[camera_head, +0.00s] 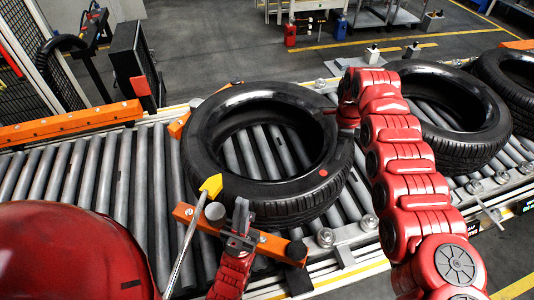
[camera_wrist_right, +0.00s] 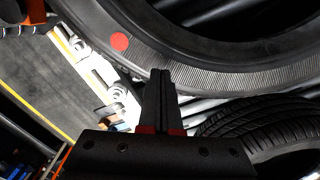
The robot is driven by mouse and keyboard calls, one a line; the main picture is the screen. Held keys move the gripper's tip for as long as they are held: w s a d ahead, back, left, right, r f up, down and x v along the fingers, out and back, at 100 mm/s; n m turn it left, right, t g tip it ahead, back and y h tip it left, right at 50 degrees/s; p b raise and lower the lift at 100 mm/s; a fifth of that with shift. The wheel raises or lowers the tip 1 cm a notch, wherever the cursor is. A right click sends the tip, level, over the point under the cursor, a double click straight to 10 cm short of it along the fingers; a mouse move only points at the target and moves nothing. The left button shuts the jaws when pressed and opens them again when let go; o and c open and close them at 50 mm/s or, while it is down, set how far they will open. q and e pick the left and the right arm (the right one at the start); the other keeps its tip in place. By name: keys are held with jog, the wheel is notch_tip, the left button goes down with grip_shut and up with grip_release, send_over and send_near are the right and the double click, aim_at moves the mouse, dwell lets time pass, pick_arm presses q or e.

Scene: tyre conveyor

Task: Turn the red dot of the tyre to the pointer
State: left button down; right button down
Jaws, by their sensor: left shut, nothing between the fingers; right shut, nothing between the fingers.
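The black tyre (camera_head: 205,140) lies flat on the roller conveyor. Its red dot (camera_head: 323,172) is on the upper sidewall at the right front; it also shows in the right wrist view (camera_wrist_right: 119,41). The yellow pointer (camera_head: 211,186) is at the tyre's left front, well apart from the dot. My left gripper (camera_head: 241,211) is shut and empty at the tyre's front edge, beside the pointer. My right gripper (camera_head: 334,111) is shut at the tyre's right side, its tips (camera_wrist_right: 160,75) close against the tyre; I cannot tell whether they touch it.
A second tyre (camera_head: 478,120) lies close on the right, behind my right arm, with another tyre (camera_head: 512,75) beyond. An orange bar (camera_head: 185,213) crosses the front of the conveyor. Bare rollers (camera_head: 80,180) lie to the left. A black panel (camera_head: 135,65) stands behind.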

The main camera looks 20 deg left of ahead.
jog(key=shift+f, duration=0.25)
dwell(0.4)
jog(key=shift+f+b, duration=0.6)
jog(key=shift+f, duration=0.3)
jog(key=shift+s+f, duration=0.15)
jog(key=shift+f, duration=0.05)
jog(key=shift+s, duration=0.1)
